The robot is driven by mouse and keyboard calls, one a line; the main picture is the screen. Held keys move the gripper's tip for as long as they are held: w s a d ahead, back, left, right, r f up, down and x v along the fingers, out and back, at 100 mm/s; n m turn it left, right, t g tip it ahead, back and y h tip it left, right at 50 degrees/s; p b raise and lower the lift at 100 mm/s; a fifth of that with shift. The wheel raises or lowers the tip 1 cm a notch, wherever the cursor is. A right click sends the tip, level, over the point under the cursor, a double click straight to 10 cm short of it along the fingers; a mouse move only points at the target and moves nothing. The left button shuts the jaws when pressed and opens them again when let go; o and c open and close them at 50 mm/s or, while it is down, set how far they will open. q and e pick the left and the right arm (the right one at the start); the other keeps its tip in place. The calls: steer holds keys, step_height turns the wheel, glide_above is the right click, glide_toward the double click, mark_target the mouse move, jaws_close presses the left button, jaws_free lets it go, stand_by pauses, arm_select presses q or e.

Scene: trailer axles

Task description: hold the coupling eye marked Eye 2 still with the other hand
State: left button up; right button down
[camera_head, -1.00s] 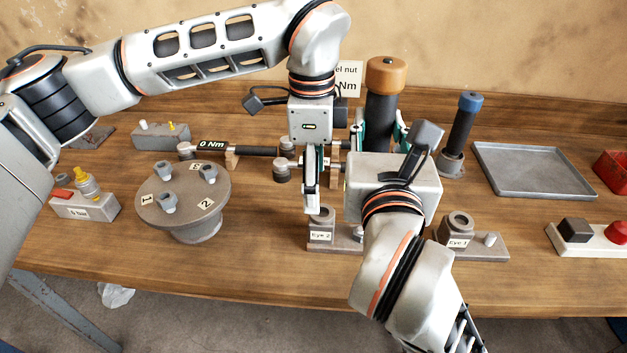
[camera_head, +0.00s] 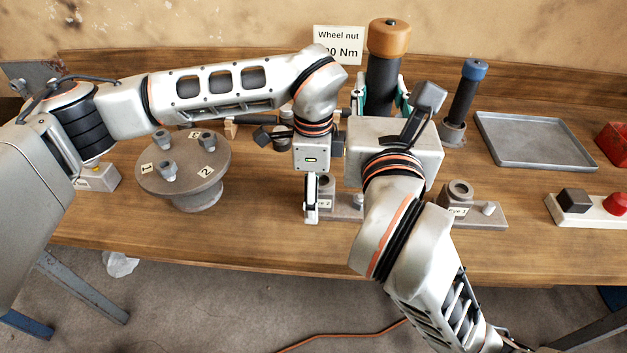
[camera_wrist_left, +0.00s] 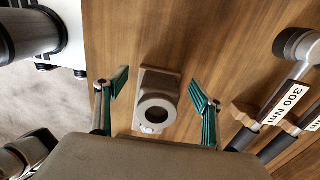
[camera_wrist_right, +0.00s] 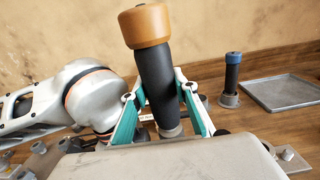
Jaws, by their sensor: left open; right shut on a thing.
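The coupling eye marked Eye 2 (camera_head: 347,207) is a grey ring on a flat base near the front of the bench, partly hidden by my left gripper (camera_head: 313,198). In the left wrist view, Eye 2 (camera_wrist_left: 157,108) lies between the spread green-padded fingers of my left gripper (camera_wrist_left: 159,90), with a gap on each side. My right gripper (camera_head: 381,92) is shut on a thick black cylinder (camera_head: 382,75) with an orange-brown cap. In the right wrist view, this cylinder (camera_wrist_right: 155,80) stands nearly upright between the fingers, its lower end partly hidden.
Eye 1 (camera_head: 460,203) sits to the right. A blue-capped black cylinder (camera_head: 463,100), a grey tray (camera_head: 530,140) and a red-button box (camera_head: 585,208) stand farther right. A round numbered stand (camera_head: 185,175) is on the left. Torque wrenches (camera_wrist_left: 285,105) lie close to Eye 2.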

arm_select(q)
steer(key=shift+f, duration=0.2)
arm_select(e)
steer(key=shift+r, duration=0.15)
arm_select(q)
steer(key=c, duration=1.6)
steer(key=o, duration=0.9)
steer(key=c, duration=0.8)
steer(key=shift+o, duration=0.3)
steer(key=shift+s+f, duration=0.15)
steer(key=shift+f, duration=0.2)
arm_select(e)
steer(key=shift+s, duration=0.1)
steer(key=shift+f, duration=0.2)
arm_select(q)
steer(key=shift+c, duration=0.2)
arm_select(e)
steer(key=shift+f, duration=2.65)
